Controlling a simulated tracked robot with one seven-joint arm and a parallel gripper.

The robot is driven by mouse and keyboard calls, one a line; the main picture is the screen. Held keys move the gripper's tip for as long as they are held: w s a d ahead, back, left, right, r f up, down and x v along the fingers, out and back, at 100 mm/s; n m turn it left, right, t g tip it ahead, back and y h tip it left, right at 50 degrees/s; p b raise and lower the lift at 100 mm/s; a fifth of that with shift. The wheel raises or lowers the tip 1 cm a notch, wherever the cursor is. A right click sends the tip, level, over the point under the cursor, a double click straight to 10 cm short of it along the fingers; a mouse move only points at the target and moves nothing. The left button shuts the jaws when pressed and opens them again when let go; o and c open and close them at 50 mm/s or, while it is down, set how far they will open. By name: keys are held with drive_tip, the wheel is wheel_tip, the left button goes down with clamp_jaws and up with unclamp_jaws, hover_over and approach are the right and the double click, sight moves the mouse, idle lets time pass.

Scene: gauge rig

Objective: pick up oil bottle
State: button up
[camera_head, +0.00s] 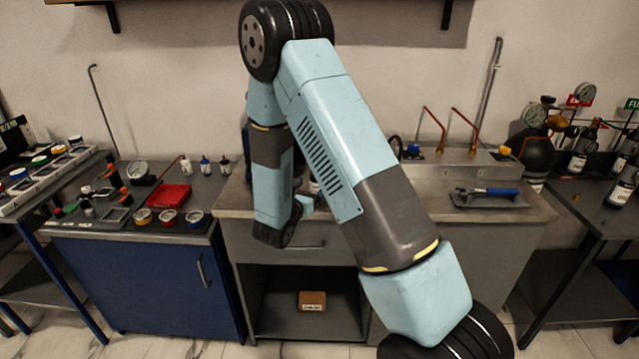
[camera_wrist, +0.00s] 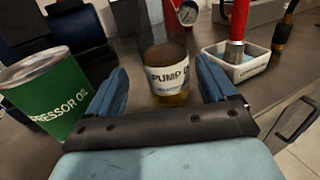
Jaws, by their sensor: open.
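An amber bottle (camera_wrist: 168,75) with a white label reading "PUMP" and a cut-off word stands upright on the bench in the wrist view. My gripper (camera_wrist: 161,68) is open, with one blue finger on each side of the bottle in the picture. I cannot tell whether the fingers touch it or how far they reach around it. A green can (camera_wrist: 48,98) labelled "…RESSOR OIL" stands just left of the left finger. In the head view my arm hides most of the gripper and the spot in front of it.
In the wrist view, a red cylinder (camera_wrist: 239,22) stands in a white tray (camera_wrist: 245,72) to the right. A gauge (camera_wrist: 187,13) is behind the bottle. In the head view, a blue-handled tool (camera_head: 488,192) lies on the bench (camera_head: 415,205) at right.

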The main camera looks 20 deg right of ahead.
drive_tip(key=shift+s+d+x, duration=0.1)
drive_tip(key=shift+d+x, duration=0.05)
drive_tip(key=shift+x, duration=1.2)
drive_tip(key=shift+s+d+x, duration=0.15)
drive_tip(key=shift+x, duration=1.25)
drive_tip(key=shift+f, duration=0.1)
drive_tip(key=shift+c, duration=0.2)
drive_tip(key=c, duration=1.1)
